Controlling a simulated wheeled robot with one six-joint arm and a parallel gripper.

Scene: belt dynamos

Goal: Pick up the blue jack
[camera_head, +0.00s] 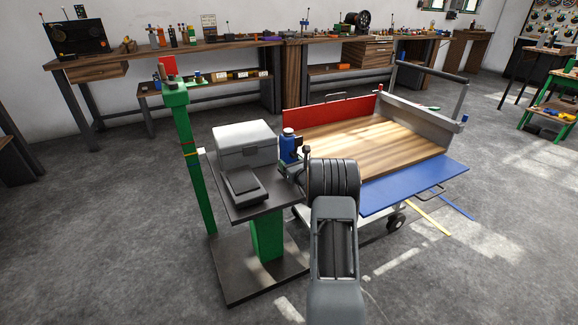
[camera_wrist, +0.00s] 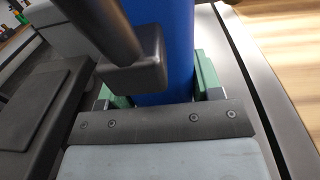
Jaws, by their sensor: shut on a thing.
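The blue jack (camera_head: 288,147) is an upright blue cylinder with a pale top and a dark part on its side. It is at the right edge of the small dark-topped stand, beside a light grey box. In the wrist view the blue body (camera_wrist: 170,35) fills the upper middle, with a dark bar across its front. My gripper (camera_head: 291,169) is shut on the jack, its green pads (camera_wrist: 206,76) at both sides of the blue body. My arm hides part of the scene, and I cannot tell whether the jack's base touches the stand.
The dark stand (camera_head: 262,205) carries the light grey box (camera_head: 244,145) and a dark scale-like device (camera_head: 243,185). A green post (camera_head: 193,165) rises at its left. A wheeled cart with a wooden bed (camera_head: 350,145) and blue flap (camera_head: 415,188) stands close on the right. Floor is open at front left.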

